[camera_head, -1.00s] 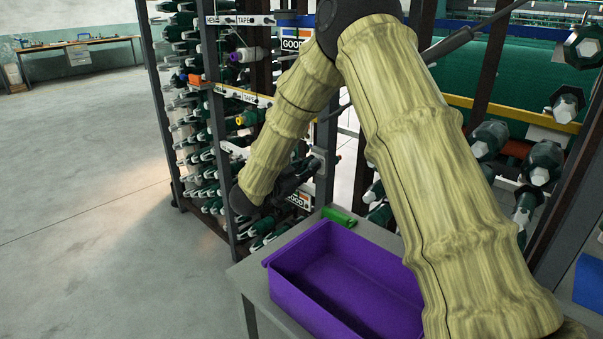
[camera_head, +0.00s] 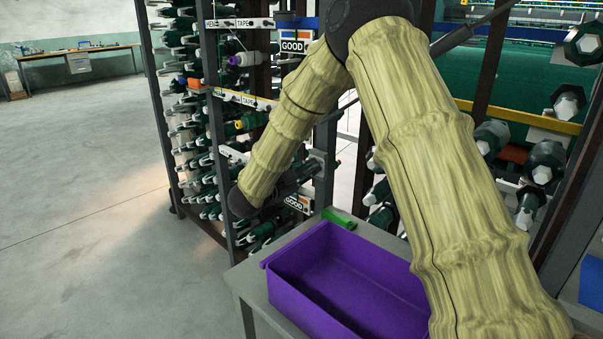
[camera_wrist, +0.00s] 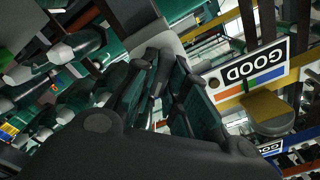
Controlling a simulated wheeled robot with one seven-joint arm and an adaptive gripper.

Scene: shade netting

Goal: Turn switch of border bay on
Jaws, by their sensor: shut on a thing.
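The switch of the border bay (camera_wrist: 156,58) seems to be the small dark part in front of a light grey box (camera_wrist: 128,14) in the wrist view. My gripper (camera_wrist: 164,66) has its dark fingers closed around this part, which they mostly hide. I cannot read the switch's position. In the head view my gripper (camera_head: 312,168) is beside the rack's post, just above the lower GOOD sign (camera_head: 297,203). My forearm covers part of the rack there.
A purple bin (camera_head: 278,290) stands on a grey table (camera_head: 246,272) below my arm. A green object (camera_head: 339,219) lies behind the bin. The rack (camera_head: 216,130) holds many green spools. Open floor (camera_head: 80,200) lies to the left.

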